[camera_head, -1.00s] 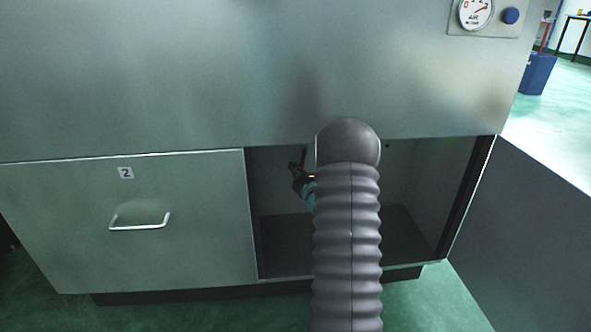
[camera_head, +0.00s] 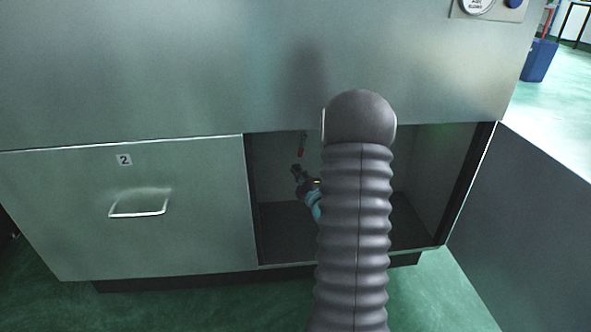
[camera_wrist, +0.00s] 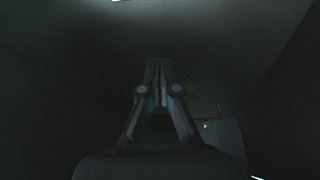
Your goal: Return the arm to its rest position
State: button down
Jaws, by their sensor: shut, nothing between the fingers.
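My gripper (camera_head: 298,170) is inside the open compartment under the steel bench, partly hidden behind the grey ribbed arm cover of mine. It points up and to the left, with a teal part of my arm behind it. In the wrist view my gripper (camera_wrist: 158,66) has its fingers together, with nothing seen between them.
The open compartment (camera_head: 277,216) has a dark floor and side walls close around my arm. Its door (camera_head: 525,215) stands open at the right. A closed front marked 2 (camera_head: 190,235) with a handle is at the left. A blue bin (camera_head: 540,61) stands far right. The wrist view is very dark.

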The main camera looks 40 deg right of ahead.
dwell(0.5)
jog(key=s+d+f+m+g+h, duration=0.15)
jog(key=s+f+m+g, duration=0.25)
jog(key=f+m+g, duration=0.55)
jog(key=s+a+f+m+g+p, duration=0.1)
jog(key=s+a+f+m+g, duration=0.15)
jog(key=s, duration=0.55)
jog(key=s+a+r+y+p, duration=0.1)
jog(key=s+a+r+p, duration=0.2)
jog(key=s+a+r, duration=0.3)
jog(key=s+a+r+m+y+p, duration=0.1)
jog(key=s+a+r, duration=0.5)
jog(key=a+r, duration=0.8)
jog(key=s+a+r+g+y+p, duration=0.1)
jog(key=s+a+r+p, duration=0.4)
jog(key=a+r, duration=0.5)
notch_tip(320, 180, up, 5)
jog(key=shift+s+f+y+p, duration=0.1)
jog(key=shift+s+y+p, duration=0.25)
jog(key=shift+s+y, duration=0.6)
